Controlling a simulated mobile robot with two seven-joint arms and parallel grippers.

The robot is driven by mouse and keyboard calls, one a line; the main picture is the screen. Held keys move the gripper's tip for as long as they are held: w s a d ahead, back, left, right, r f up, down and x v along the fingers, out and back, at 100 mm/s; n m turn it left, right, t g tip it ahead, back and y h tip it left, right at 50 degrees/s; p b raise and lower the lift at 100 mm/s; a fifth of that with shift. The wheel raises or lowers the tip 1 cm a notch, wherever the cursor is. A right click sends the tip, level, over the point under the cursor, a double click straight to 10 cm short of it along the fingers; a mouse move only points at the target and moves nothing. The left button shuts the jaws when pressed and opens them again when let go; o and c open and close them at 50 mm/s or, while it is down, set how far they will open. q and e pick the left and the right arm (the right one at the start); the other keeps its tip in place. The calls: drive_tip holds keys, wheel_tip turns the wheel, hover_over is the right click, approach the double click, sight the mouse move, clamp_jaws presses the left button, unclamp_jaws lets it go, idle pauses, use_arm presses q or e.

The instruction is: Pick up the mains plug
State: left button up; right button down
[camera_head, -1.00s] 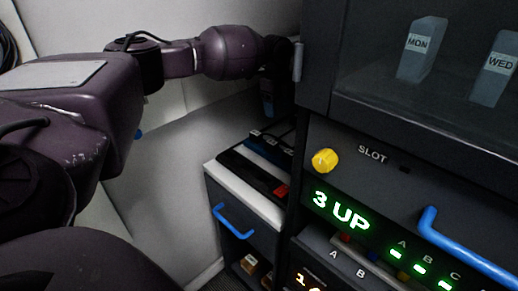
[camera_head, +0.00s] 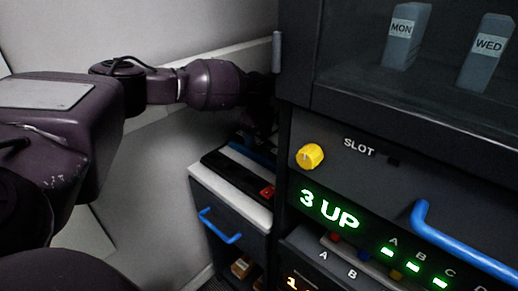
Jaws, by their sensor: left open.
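I cannot make out a mains plug clearly. A black power strip (camera_head: 226,171) with a red switch (camera_head: 267,192) lies on the white top of a low cabinet (camera_head: 196,170). A blue item (camera_head: 250,152) and dark cables lie behind the strip, partly hidden. My left gripper (camera_head: 262,132) is open, low over the back of this top, beside the tall dark cabinet. Its fingers are dark and hard to separate from the cables, and I cannot tell whether they touch anything. My right gripper is not in view.
The tall dark cabinet (camera_head: 345,108) stands close on the right, with a yellow knob (camera_head: 310,156), a green "3 UP" display (camera_head: 329,209) and a blue handle (camera_head: 455,245). The low cabinet has a blue drawer handle (camera_head: 219,226). A pale wall stands behind.

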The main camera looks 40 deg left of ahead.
sight(258, 142)
use_arm(q)
wheel_tip(258, 142, down, 2)
drive_tip(key=shift+f, duration=0.55)
drive_tip(key=shift+r, duration=0.1)
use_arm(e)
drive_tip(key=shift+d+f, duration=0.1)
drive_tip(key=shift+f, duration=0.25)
use_arm(q)
drive_tip(key=c, duration=1)
drive_tip(key=shift+r, duration=0.1)
drive_tip(key=shift+c, duration=0.2)
